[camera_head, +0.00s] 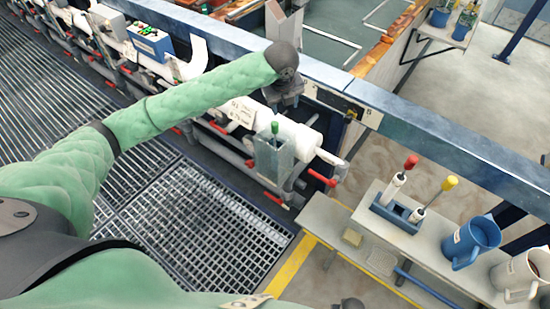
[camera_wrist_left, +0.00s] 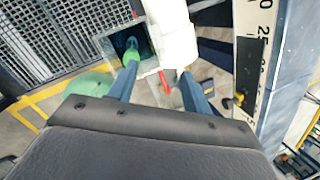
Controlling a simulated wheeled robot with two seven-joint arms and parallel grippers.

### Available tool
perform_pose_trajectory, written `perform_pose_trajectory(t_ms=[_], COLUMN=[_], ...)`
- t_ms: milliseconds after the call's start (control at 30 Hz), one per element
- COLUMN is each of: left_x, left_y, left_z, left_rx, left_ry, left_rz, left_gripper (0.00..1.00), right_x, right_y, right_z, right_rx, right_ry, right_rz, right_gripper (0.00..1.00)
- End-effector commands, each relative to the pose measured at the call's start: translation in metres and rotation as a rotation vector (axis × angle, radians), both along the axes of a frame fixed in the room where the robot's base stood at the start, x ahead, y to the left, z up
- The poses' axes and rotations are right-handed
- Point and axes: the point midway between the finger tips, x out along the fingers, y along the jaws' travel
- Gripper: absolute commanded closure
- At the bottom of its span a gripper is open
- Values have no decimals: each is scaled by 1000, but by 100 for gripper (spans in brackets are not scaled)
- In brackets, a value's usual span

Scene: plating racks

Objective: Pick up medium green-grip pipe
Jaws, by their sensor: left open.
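The green-grip pipe (camera_head: 275,128) stands upright in a grey metal box holder (camera_head: 273,160) on the side of the tank line; only its green top clearly shows above the box. In the left wrist view the green grip (camera_wrist_left: 131,53) shows in the box opening, close to the tip of the left-hand finger. My left gripper (camera_head: 287,98) is above and just beyond the box. Its two blue fingers (camera_wrist_left: 160,75) are apart with nothing held between them. Whether a finger touches the grip cannot be told. My right gripper is not seen.
A white pipe (camera_head: 298,132) and red handles run beside the box. At right, a bench (camera_head: 370,238) carries a blue rack (camera_head: 397,212) with red- and yellow-topped tools, a blue jug (camera_head: 472,240) and a white jug (camera_head: 515,275). A steel rail (camera_head: 440,150) runs behind.

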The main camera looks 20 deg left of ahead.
Motion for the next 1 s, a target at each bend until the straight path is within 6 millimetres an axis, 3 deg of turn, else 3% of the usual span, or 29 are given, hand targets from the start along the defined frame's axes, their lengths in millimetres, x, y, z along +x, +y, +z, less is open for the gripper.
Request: perform_pose_trajectory(t_ms=[300, 500, 1000], left_x=[-12, -18, -21], left_y=[16, 22, 24], left_z=[-25, -35, -64], left_rx=[96, 105, 105], left_ry=[163, 222, 244], left_rz=[-530, -753, -835], left_gripper=[51, 51, 51], right_x=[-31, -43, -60], right_y=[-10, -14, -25], right_z=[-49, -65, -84], right_rx=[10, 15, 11], right_ry=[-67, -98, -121], right_rz=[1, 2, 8], right_gripper=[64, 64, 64])
